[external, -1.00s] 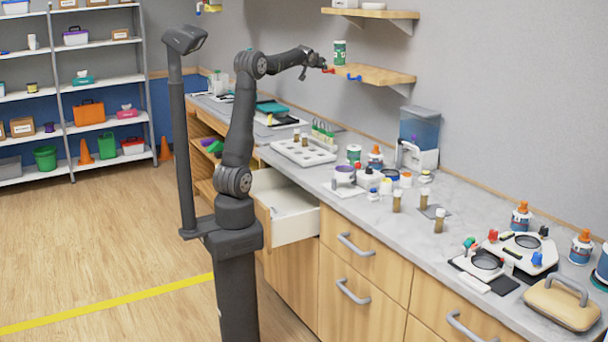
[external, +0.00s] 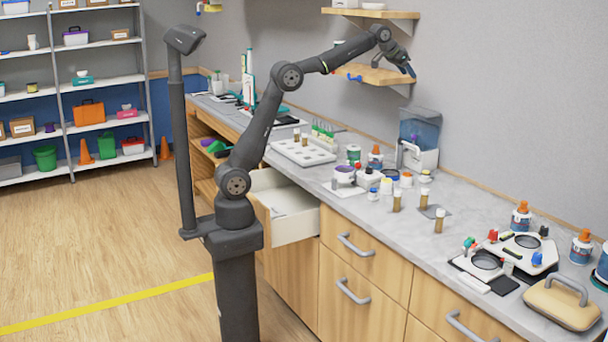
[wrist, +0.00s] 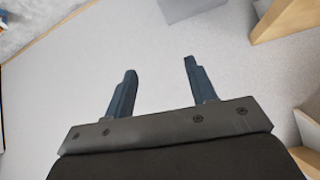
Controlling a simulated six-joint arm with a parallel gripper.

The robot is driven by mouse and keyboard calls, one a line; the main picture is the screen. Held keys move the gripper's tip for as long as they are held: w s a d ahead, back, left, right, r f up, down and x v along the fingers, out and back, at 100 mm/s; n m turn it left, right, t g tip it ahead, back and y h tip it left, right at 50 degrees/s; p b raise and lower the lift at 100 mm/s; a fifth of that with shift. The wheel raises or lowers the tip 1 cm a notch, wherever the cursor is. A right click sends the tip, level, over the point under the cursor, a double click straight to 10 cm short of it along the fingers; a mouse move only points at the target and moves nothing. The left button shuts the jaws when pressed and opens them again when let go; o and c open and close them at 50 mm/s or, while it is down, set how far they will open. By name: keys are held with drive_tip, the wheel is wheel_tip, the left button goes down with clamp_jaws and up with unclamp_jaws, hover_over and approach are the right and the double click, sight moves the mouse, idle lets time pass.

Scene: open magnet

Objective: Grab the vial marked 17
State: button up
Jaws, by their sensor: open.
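Several small brown vials with pale caps stand upright on the counter, including a left one (external: 397,202), a front one (external: 438,221) and one behind them (external: 425,197). Two more vials (external: 296,135) (external: 304,140) stand at the white rack (external: 287,154) farther back. Their markings are too small to read, so I cannot tell which is 17. My gripper (external: 408,69) is high above the counter, beside the lower wall shelf and far from the vials. In the wrist view its two blue-grey fingers (wrist: 159,64) are apart with nothing between them; no vial shows there.
The wooden lower shelf (external: 390,77) is close to my gripper, with another shelf (external: 395,14) above. A dispenser with a blue tank (external: 419,133) stands by the wall. Bottles and jars crowd the counter's middle. An open drawer (external: 292,226) juts out below.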

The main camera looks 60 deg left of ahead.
drive_tip(key=s+d+m+g+h, duration=0.1)
drive_tip(key=s+d+m+g, duration=0.3)
drive_tip(key=d, duration=0.8)
drive_tip(key=s+d+m+t+h, duration=0.15)
drive_tip(key=s+d, duration=0.45)
drive_tip(key=d, duration=0.6)
drive_tip(key=m+g, duration=0.4)
hover_over(441, 222)
drive_tip(key=s+a, duration=0.3)
drive_tip(key=a, duration=0.3)
wheel_tip(441, 222, down, 28)
drive_tip(key=shift+t+h, duration=0.25)
drive_tip(key=shift+h, duration=0.1)
drive_tip(key=x, duration=1.1)
drive_tip(key=shift+f, duration=0.1)
drive_tip(key=shift+x, duration=2.8)
drive_tip(key=shift+w, duration=0.15)
drive_tip(key=shift+c, duration=0.3)
drive_tip(key=c, duration=1)
